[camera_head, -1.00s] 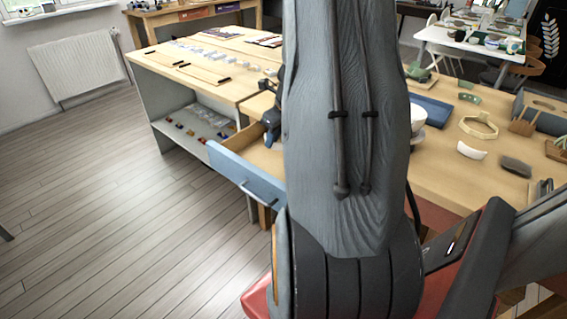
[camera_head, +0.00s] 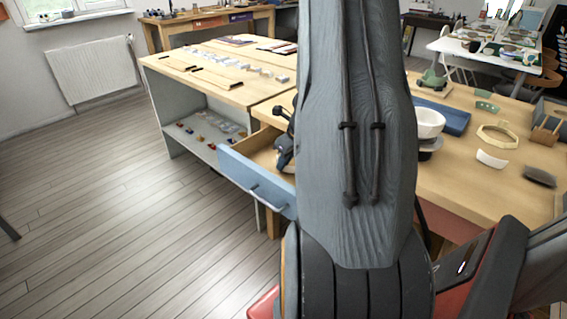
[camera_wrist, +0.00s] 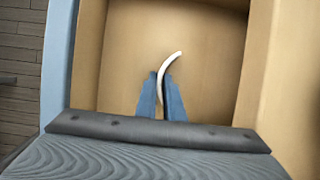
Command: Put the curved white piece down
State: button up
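In the wrist view a thin curved white piece (camera_wrist: 170,62) stands edge-on between the blue fingers of my gripper (camera_wrist: 161,80). The fingers are closed on its lower part, and its upper end bends to the right. Below it is the bare wooden floor of the open drawer (camera_wrist: 205,40); I cannot tell whether the piece touches it. In the head view the blue-fronted drawer (camera_head: 256,182) is pulled out, and my dark gripper (camera_head: 284,150) is over it, partly hidden by my arm. The held piece cannot be made out there.
On the right-hand table are another curved white piece (camera_head: 491,159), a dark piece (camera_head: 539,177), an octagonal frame (camera_head: 497,136), a white bowl (camera_head: 430,122) and a blue tray (camera_head: 443,116). A left table (camera_head: 190,65) holds several white fragments. The floor (camera_head: 130,220) at left is clear.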

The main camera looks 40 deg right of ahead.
jog(key=o, duration=0.4)
jog(key=shift+r, duration=0.25)
jog(key=p+v, duration=0.4)
jog(key=v, duration=0.8)
jog(key=a+n, duration=0.2)
jog(key=a, duration=0.1)
jog(key=w+a+r+n, duration=0.1)
jog(key=a+n, duration=0.2)
jog(key=a, duration=0.1)
jog(key=a+n+g+y, duration=0.1)
jog(key=a+n, duration=0.2)
jog(key=shift+w+a+r, duration=0.2)
jog(key=shift+a+r, duration=0.15)
jog(key=s+a+r+n+g, duration=0.1)
jog(key=s+a+n, duration=0.2)
jog(key=a+n, duration=0.4)
jog(key=s+a+r+n+g, duration=0.1)
jog(key=s+a+n, duration=0.3)
jog(key=a+n, duration=0.3)
jog(key=s+a+r+n+g+h, duration=0.1)
jog(key=s+a+n, duration=0.3)
jog(key=a+n, duration=0.4)
jog(key=shift+s+r+n+g, duration=0.1)
jog(key=shift+s+n+g, duration=0.05)
jog(key=shift+n, duration=1.1)
jog(key=shift+s+r+n+g, duration=0.1)
jog(key=shift+n+g, duration=0.05)
jog(key=shift+n, duration=1.1)
